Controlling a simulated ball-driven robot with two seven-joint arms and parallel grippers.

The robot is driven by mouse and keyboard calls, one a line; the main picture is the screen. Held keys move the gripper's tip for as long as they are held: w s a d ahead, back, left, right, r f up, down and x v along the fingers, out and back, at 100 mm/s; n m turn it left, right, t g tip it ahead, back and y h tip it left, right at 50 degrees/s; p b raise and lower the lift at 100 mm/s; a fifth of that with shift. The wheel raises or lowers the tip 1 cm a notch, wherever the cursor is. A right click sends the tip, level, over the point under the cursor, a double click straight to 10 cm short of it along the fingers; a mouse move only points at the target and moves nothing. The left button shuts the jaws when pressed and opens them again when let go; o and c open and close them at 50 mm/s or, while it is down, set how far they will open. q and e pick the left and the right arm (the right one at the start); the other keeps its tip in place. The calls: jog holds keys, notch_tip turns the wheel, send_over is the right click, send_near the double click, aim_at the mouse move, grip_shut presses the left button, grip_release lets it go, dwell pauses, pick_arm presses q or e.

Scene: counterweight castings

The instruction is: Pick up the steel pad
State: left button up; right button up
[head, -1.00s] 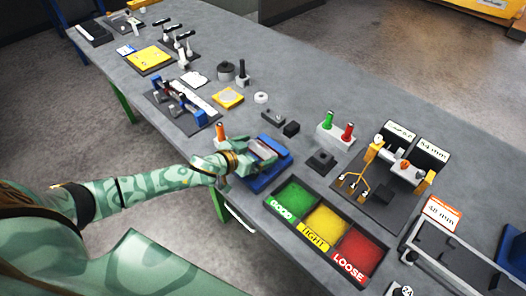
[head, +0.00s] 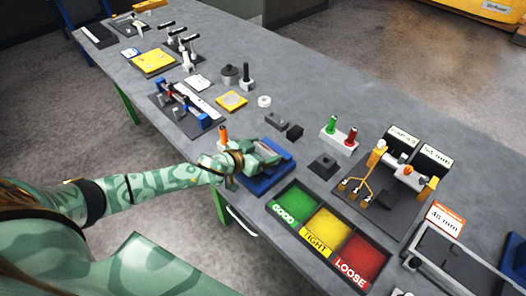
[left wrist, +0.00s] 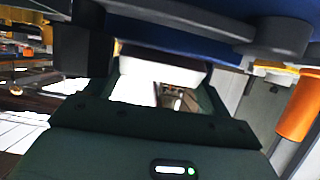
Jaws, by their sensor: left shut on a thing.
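My left gripper (head: 264,158) is over the blue holder (head: 270,181) near the table's front edge, and its fingers cover the middle of that holder. In the left wrist view a pale, light-grey block (left wrist: 163,70) lies across between the dark fingers, and the jaws are shut on it; it looks like the steel pad. In the head view the pad is hidden by the fingers, and I cannot tell whether it is clear of the holder. My right gripper is not in view.
A green, yellow and red sorting tray (head: 267,215) is just right of the holder. Small dark blocks (head: 294,131) lie behind. A gauge stand (head: 374,205) is farther right.

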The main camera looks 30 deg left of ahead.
pick_arm(q)
jog(key=s+d+r+p, duration=0.4)
jog(key=s+d+r, duration=0.1)
jog(key=s+r, duration=0.75)
jog(key=w+r+n+t+y+b, duration=0.1)
jog(key=w+r+n+y+b, duration=0.25)
jog(key=b, duration=0.85)
jog(key=s+f+p, duration=0.1)
jog(key=p, duration=0.3)
jog(key=s+a+m+h+p, duration=0.1)
jog(key=p, duration=0.3)
jog(key=s+a+f+m+p, duration=0.1)
jog(key=p, duration=0.3)
jog(key=shift+s+a+f+h, duration=0.25)
jog(key=shift+s+f+h, duration=0.05)
jog(key=shift+s+h, duration=0.05)
jog(key=shift+s+d+f+m+g+h, duration=0.1)
jog(key=shift+d+f+m+g+h, duration=0.1)
jog(key=shift+d+f+m+h, duration=0.3)
jog(key=shift+d+f+m+g+h, duration=0.2)
jog(key=shift+d+m+h, duration=0.1)
jog(key=shift+d, duration=0.3)
jog(key=shift+d+r, duration=0.1)
jog(key=shift+d, duration=0.25)
